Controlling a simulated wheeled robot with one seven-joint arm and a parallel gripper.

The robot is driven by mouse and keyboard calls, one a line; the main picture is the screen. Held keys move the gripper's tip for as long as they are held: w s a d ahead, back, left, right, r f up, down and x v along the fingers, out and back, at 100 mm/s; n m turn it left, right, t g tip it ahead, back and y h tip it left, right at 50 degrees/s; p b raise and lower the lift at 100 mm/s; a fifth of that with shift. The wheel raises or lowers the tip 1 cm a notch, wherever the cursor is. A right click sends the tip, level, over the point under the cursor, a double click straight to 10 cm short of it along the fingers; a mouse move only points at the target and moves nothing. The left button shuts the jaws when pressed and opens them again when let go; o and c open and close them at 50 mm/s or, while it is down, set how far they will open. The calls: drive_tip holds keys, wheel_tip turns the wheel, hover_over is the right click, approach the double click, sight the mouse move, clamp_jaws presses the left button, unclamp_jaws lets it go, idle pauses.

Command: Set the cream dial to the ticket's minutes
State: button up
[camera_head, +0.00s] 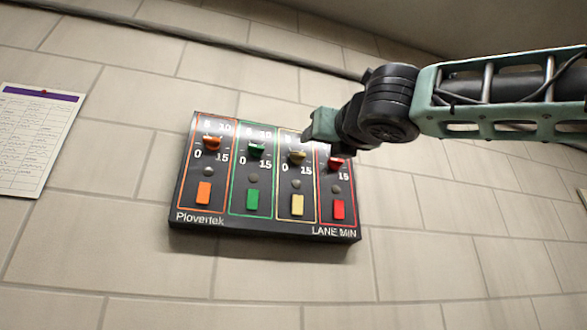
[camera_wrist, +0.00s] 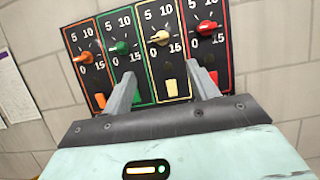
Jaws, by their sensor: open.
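The cream dial (camera_head: 297,157) is third from the left on a black wall panel (camera_head: 262,226) marked "Plovertek" and "LANE MIN". It also shows in the wrist view (camera_wrist: 160,38), inside a cream outline with 0, 5, 10 and 15 around it. Its pointer seems to lean left, but its exact setting is unclear. My gripper (camera_wrist: 165,76) is open and empty, its fingers apart below the cream dial in the wrist view. In the head view my gripper (camera_head: 311,134) is near the panel's upper right. No readable ticket shows.
Orange (camera_head: 212,143), green (camera_head: 256,150) and red (camera_head: 337,163) dials share the panel. Under each dial is a small round spot and a coloured rectangle, such as the cream rectangle (camera_head: 297,205). A purple-headed sheet (camera_head: 33,135) hangs on the wall at left, its text unreadable.

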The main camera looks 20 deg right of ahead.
sight(299, 155)
drive_tip(key=p+x, duration=1)
drive_tip(key=x, duration=0.7)
drive_tip(key=shift+w, duration=0.2)
drive_tip(key=c, duration=1)
